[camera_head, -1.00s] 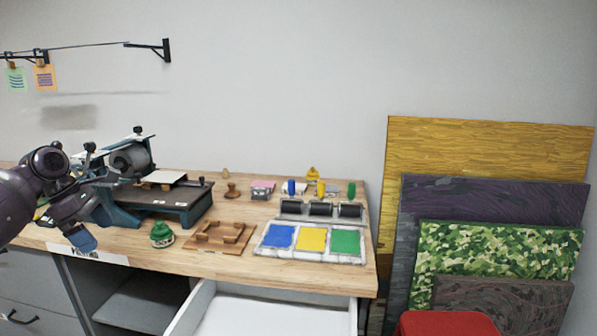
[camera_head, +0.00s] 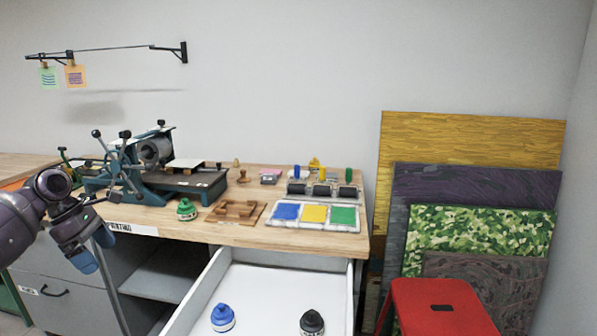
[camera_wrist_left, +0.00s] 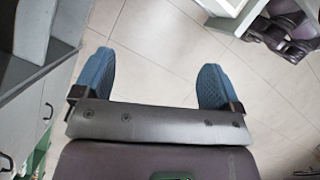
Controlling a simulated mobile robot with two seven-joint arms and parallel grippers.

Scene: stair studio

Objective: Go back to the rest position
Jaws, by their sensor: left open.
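My left gripper (camera_head: 96,254) is at the left of the head view, in front of the grey cabinet below the worktop. In the left wrist view its two blue fingers (camera_wrist_left: 154,82) stand wide apart. Only bare floor tiles show between them, so it is empty. My right gripper is in neither view.
The wooden worktop (camera_head: 300,239) carries a press (camera_head: 155,151), a green bottle (camera_head: 187,212) and a paint tray (camera_head: 357,229). A white drawer (camera_head: 262,285) below is open, with a blue bottle (camera_head: 223,319) and a black bottle (camera_head: 312,323). A red stool (camera_head: 440,292) stands right.

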